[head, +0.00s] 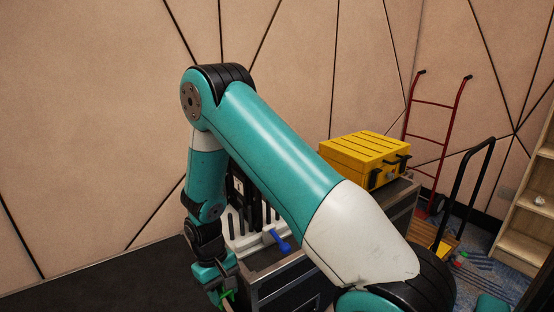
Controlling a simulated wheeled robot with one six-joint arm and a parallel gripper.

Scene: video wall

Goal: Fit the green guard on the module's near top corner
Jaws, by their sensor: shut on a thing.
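My gripper (222,286) is low in the head view, left of the middle, near the front left corner of a dark cabinet. It is shut on the green guard (227,297), which shows only as a small bright green piece at the jaws. Most of the guard is hidden by the jaws or cut off by the lower edge of the frame. I cannot make out the module or its near top corner for certain; my arm covers much of the middle.
The dark cabinet (262,285) bears a pale rack (243,243) with dark upright pegs, a blue object (278,239) and a yellow case (365,152). A red hand truck (436,105), a black-handled cart (486,165) and wooden shelves (530,200) stand at right.

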